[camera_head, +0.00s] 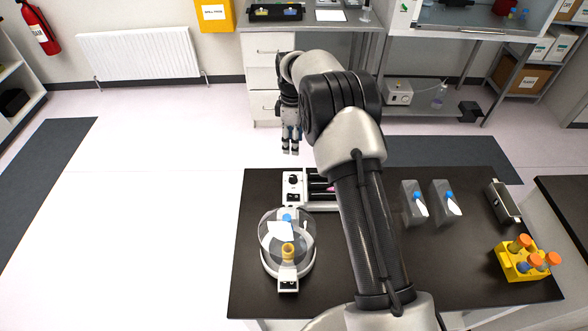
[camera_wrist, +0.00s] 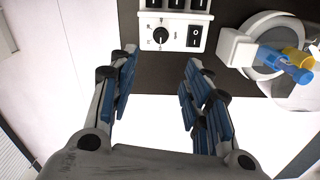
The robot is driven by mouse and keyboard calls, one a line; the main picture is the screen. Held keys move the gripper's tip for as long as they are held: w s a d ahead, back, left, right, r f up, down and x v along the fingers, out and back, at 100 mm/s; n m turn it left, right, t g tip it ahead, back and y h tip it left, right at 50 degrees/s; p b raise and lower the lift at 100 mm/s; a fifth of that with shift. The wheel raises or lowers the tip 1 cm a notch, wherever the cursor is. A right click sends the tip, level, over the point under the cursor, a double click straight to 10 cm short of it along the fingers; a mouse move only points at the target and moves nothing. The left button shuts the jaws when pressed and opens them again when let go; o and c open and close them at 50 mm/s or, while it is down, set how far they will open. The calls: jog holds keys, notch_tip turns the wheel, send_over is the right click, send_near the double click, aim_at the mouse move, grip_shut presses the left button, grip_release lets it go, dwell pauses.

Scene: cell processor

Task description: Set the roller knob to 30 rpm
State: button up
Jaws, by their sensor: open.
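The roller device's white control panel (camera_head: 293,196) stands near the far left edge of the dark table in the head view, with the dark roller knob (camera_head: 293,180) on it. In the wrist view the round black knob (camera_wrist: 160,36) has small dial marks around it and sits left of a black rocker switch (camera_wrist: 194,35). The knob's exact setting is too small to read. My gripper (camera_head: 290,149) points down beyond the table's far edge. In the wrist view my gripper (camera_wrist: 161,68) is open and empty, its blue-padded fingers apart, with the knob beyond them. My arm hides part of the rollers.
A clear-domed round device (camera_head: 275,262) stands at the table's near left. Floor left of the table is clear.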

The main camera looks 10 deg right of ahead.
aim_at(293, 177)
notch_tip(293, 177, down, 17)
jog(key=shift+s+r+b, duration=0.1)
jog(key=shift+b, duration=1.15)
jog(key=shift+c, duration=0.5)
grip_shut()
jog(key=shift+m+b, duration=0.8)
jog(key=shift+m, duration=0.9)
